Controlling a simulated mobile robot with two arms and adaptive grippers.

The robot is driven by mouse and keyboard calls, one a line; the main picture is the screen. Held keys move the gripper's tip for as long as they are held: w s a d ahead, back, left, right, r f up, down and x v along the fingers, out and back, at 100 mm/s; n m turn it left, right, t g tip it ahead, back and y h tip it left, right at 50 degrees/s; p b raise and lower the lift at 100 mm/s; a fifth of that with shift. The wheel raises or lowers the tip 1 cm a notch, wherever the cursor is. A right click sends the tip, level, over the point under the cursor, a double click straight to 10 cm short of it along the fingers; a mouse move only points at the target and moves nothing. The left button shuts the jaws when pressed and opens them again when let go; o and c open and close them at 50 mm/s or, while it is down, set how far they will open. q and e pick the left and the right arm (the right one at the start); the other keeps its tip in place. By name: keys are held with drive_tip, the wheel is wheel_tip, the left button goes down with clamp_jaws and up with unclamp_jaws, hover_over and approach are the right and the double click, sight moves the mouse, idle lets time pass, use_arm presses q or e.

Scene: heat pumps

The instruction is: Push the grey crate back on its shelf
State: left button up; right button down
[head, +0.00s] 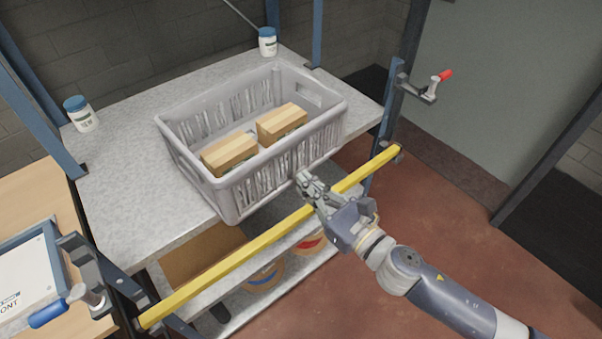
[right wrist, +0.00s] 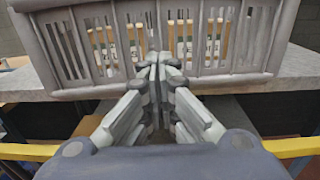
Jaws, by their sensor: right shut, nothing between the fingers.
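The grey crate (head: 192,177) is a slatted plastic box with two cardboard boxes (head: 229,153) inside. It sits at an angle on the grey shelf (head: 117,188), its near corner at or over the front edge. My right gripper (head: 303,178) is shut and empty, close to the crate's front right side. In the right wrist view the shut fingertips (right wrist: 160,62) point at the slatted wall (right wrist: 209,70); whether they touch it I cannot tell. My left gripper is not in view.
A yellow bar (head: 240,256) runs across the front of the shelf, below my right gripper. Two white jars with blue lids (head: 267,42) (head: 81,114) stand at the shelf's back corners. Blue posts frame the rack. A lower shelf holds tubs. Bare shelf lies left of the crate.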

sight(292, 170)
drive_tip(key=shift+x, duration=1.15)
drive_tip(key=shift+w+a, duration=0.15)
drive_tip(key=x, duration=0.1)
drive_tip(key=p+x, duration=0.1)
drive_tip(key=x, duration=0.2)
drive_tip(key=shift+w+a+r, duration=0.25)
drive_tip(key=shift+w, duration=0.1)
drive_tip(key=x, duration=1)
drive_tip(key=shift+a+f, duration=0.2)
drive_tip(key=shift+f, duration=0.1)
drive_tip(key=shift+d, duration=0.15)
